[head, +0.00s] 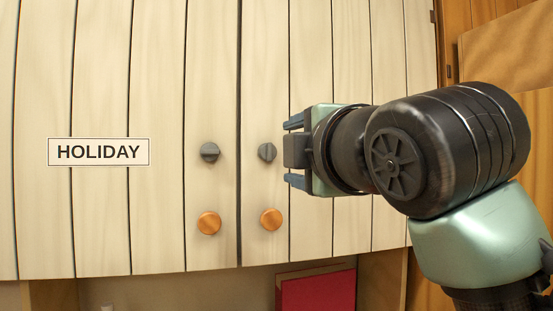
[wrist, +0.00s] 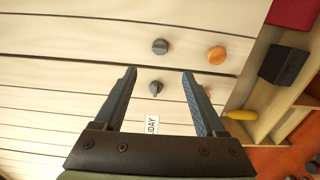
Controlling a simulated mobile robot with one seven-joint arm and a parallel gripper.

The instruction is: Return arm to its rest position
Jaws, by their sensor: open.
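My gripper (head: 286,152) is open, with its two fingers pointing at a pale wooden plank cupboard front (head: 330,60). In the head view it is just right of a dark grey knob (head: 267,152). In the wrist view the space between the fingertips (wrist: 159,73) is empty, and the two dark knobs, including this one (wrist: 160,46), show beyond it. I cannot tell the distance to the cupboard, but no knob is held. My arm reaches in from the right of the head view.
A second dark knob (head: 209,153) and two orange knobs (head: 208,223) (head: 271,219) are on the front. A HOLIDAY label (head: 99,152) is at left. Below is a red object (head: 317,291). The wrist view shows a black box (wrist: 283,65) and a yellow handle (wrist: 240,115).

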